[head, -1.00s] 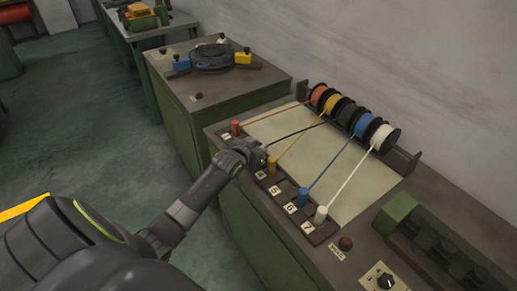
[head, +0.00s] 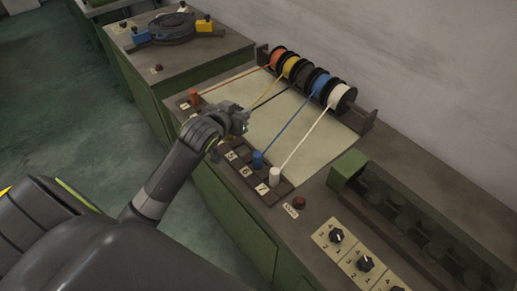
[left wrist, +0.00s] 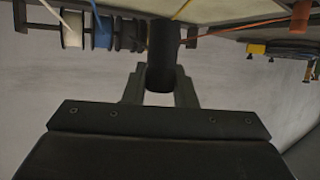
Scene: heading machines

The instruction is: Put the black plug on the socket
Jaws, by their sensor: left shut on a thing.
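My left gripper (head: 236,118) is shut on the black plug (left wrist: 161,62), which shows as a dark upright cylinder between the fingers in the left wrist view. In the head view the gripper largely hides the plug. A black wire (head: 272,95) runs from the gripper to the black spool (head: 304,73). The gripper is over the socket strip (head: 268,195), between the orange plug (head: 194,97) and the blue plug (head: 258,159). A bare socket place (head: 242,146) shows beside the blue plug. I cannot tell the plug's height above the strip. My right gripper is not in view.
A white plug (head: 275,177) stands at the strip's near end. The yellow plug is hidden behind my gripper; its yellow wire (head: 274,89) shows. Taut wires cross the pale sheet (head: 300,120) to the spools. A red button (head: 299,202) and knobs (head: 336,235) lie nearer.

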